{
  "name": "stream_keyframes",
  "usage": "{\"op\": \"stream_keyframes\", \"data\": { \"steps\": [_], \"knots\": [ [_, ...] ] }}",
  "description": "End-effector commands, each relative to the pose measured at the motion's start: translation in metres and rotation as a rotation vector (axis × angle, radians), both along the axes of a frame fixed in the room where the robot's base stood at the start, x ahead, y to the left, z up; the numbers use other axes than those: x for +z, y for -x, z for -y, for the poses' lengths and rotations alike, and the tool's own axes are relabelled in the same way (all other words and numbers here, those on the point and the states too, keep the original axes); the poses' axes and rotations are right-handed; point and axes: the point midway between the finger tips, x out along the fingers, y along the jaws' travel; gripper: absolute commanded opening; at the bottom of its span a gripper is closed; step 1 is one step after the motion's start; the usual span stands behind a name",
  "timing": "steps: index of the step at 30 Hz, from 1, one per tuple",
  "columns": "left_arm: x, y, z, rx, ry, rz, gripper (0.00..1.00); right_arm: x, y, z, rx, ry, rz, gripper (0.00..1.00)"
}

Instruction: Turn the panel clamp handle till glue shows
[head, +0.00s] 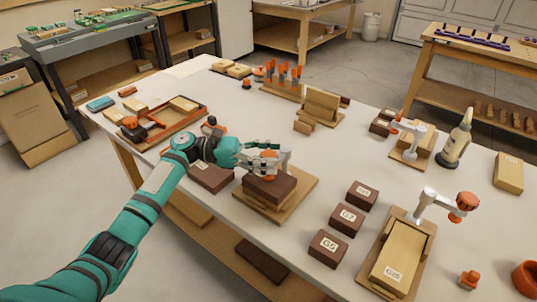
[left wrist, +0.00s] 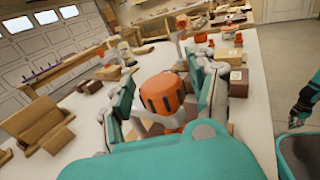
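My left gripper (head: 268,158) is over a clamp on a dark brown block (head: 268,190), which lies on a wooden board (head: 300,187). In the left wrist view, the orange clamp handle (left wrist: 163,95) sits between the two fingers of the left gripper (left wrist: 164,88), with both fingers close against its sides. The fingers look shut on it. In the head view, the fingers hide most of this clamp. The joint where glue could show is too small to make out.
A clamp with a white arm and orange knob (head: 467,200) stands over a pale panel (head: 397,263) at the right. Several labelled brown blocks (head: 345,219) lie between. A glue bottle (head: 457,140) stands behind. An orange-edged tray (head: 160,125) lies at the left.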

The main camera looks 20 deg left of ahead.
Motion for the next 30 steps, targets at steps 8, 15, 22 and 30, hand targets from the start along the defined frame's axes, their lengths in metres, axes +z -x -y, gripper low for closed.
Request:
{"op": "stream_keyframes", "data": {
  "steps": [8,15,22,30],
  "knots": [
    [0.000,0.000,-0.001,0.001,0.000,0.000,0.64,0.000,-0.001,0.003,0.002,0.003,0.001,0.00],
    [0.000,0.004,-0.027,0.003,-0.002,0.000,0.64,0.000,0.000,0.002,0.001,0.002,0.000,0.00],
    [0.000,0.013,-0.077,0.004,-0.001,-0.001,0.64,0.000,0.000,0.001,0.000,0.001,0.000,0.00],
    [0.000,0.020,-0.113,0.001,0.000,0.000,0.64,0.000,0.000,0.000,0.000,0.000,0.000,0.00]
  ]
}}
